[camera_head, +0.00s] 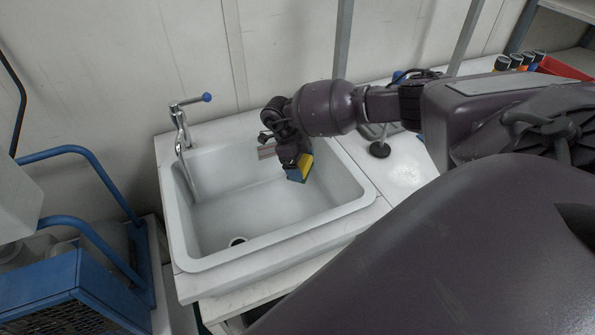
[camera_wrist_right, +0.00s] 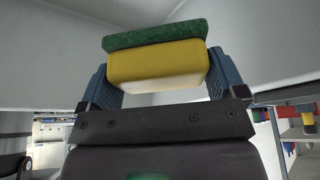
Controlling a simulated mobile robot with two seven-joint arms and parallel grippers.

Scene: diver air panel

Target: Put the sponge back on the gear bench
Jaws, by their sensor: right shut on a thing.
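The sponge (camera_head: 301,169) is yellow with a green scouring side. It is over the right part of the white sink basin (camera_head: 215,212) in the head view. My right gripper (camera_head: 291,162) is shut on it. In the right wrist view the sponge (camera_wrist_right: 158,62) sits between the two blue fingers, green side up in the picture. The gear bench is not clearly identifiable; a white worktop (camera_head: 408,172) adjoins the sink on the right, partly hidden by my right arm. My left gripper is not in view.
A tap with a blue knob (camera_head: 206,97) stands at the sink's back left. A black round-based stand (camera_head: 380,149) is on the worktop. A blue-framed cart (camera_head: 60,285) is at the left. A red bin (camera_head: 565,68) and several bottles stand at the far right.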

